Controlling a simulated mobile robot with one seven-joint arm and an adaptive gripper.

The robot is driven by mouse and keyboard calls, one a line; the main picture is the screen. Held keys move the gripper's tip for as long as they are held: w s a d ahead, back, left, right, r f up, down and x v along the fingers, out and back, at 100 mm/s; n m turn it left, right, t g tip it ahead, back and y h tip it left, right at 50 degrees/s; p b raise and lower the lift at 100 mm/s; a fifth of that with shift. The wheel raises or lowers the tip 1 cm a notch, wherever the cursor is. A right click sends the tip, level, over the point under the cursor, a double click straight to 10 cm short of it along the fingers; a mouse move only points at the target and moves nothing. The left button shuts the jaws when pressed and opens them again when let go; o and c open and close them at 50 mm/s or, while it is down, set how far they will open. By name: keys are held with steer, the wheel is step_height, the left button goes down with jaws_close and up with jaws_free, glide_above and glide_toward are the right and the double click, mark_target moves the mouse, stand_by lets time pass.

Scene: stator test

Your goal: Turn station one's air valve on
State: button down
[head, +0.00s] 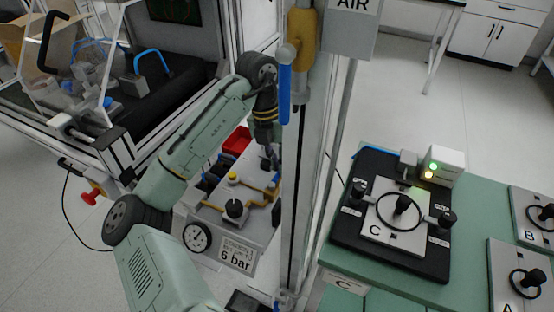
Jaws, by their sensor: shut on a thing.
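Station one's air panel (222,221) is a grey box low beside the machine, with brass pipes, a black knob (234,209), a yellow button (233,176), a gauge (197,237) and a sign reading "6 bar" (238,256). My gripper (270,162) reaches down to the panel's back right, partly behind the post. Its jaws are shut on what looks like a small blue valve handle (265,166) on the brass piping. The handle is mostly hidden by the fingers, so its angle cannot be told.
A metal post (294,200) stands in front, carrying a brass valve with a hanging blue lever (285,95) and an "AIR" sign (351,28). A red bin (237,140) sits behind the panel. A green bench (385,276) holds fixture C (352,236) at right.

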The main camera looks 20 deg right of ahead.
stand_by(0.4)
steer(key=c, duration=1.7)
jaws_free()
steer(key=shift+o, duration=0.2)
step_height(320, 180, up, 12)
steer(key=w+a, duration=0.1)
steer(key=shift+w+a, duration=0.3)
steer(key=shift+f, duration=0.1)
